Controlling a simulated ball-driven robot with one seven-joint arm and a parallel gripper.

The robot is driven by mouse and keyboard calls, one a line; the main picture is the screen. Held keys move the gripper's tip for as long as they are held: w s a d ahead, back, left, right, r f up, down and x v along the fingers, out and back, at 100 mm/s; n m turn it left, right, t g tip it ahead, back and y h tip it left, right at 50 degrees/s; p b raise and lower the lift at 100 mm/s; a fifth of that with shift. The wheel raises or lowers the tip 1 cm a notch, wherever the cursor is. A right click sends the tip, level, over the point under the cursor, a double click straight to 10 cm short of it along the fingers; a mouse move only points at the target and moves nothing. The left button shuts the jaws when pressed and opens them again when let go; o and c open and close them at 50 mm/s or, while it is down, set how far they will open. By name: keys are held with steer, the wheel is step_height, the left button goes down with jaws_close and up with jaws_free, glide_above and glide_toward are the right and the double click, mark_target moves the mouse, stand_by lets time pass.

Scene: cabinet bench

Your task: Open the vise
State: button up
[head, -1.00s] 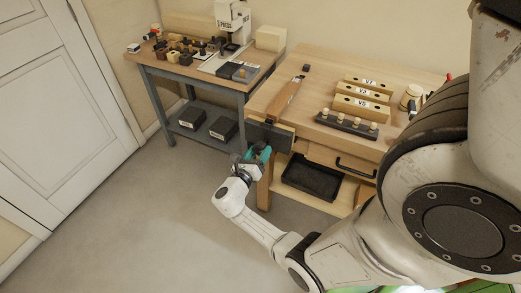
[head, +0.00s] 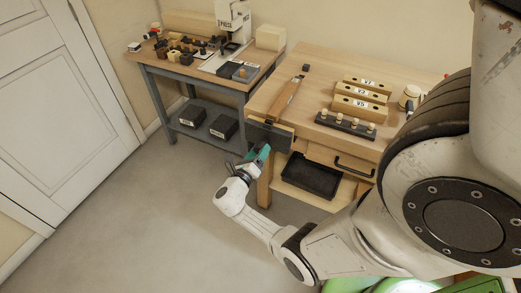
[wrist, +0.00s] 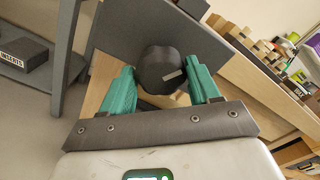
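The vise is on the front left corner of the wooden bench, with a dark grey jaw plate (head: 268,136) facing me. In the wrist view the jaw plate (wrist: 118,32) fills the upper middle, and a dark round knob (wrist: 160,68) stands out in front of it. My gripper (head: 262,152) is at the front of the vise. In the wrist view its two teal fingers (wrist: 160,84) are apart, one on each side of the knob. A narrow gap seems to show beside the knob; contact is hard to tell.
The bench top (head: 320,75) carries wooden blocks (head: 360,98) and a dark peg rack (head: 345,124). A black tray (head: 312,176) sits below, left of a drawer with a black handle (head: 355,165). A second table (head: 165,68) stands behind left. The floor at left is clear.

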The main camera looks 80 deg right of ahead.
steer(key=shift+o, duration=1.3)
steer(key=p+v, duration=0.1)
steer(key=v, duration=0.6)
steer(key=shift+p, duration=0.35)
steer(key=s+a+m+y, duration=0.7)
steer(key=a+m+y, duration=0.25)
steer(key=m, duration=0.85)
steer(key=a+r+m+t+y, duration=0.2)
steer(key=a+m+y, duration=0.1)
steer(key=a, duration=0.5)
steer(key=a+r+m+t+y, duration=0.3)
steer(key=a+y, duration=0.2)
steer(key=a, duration=0.3)
steer(key=shift+a+r, duration=0.25)
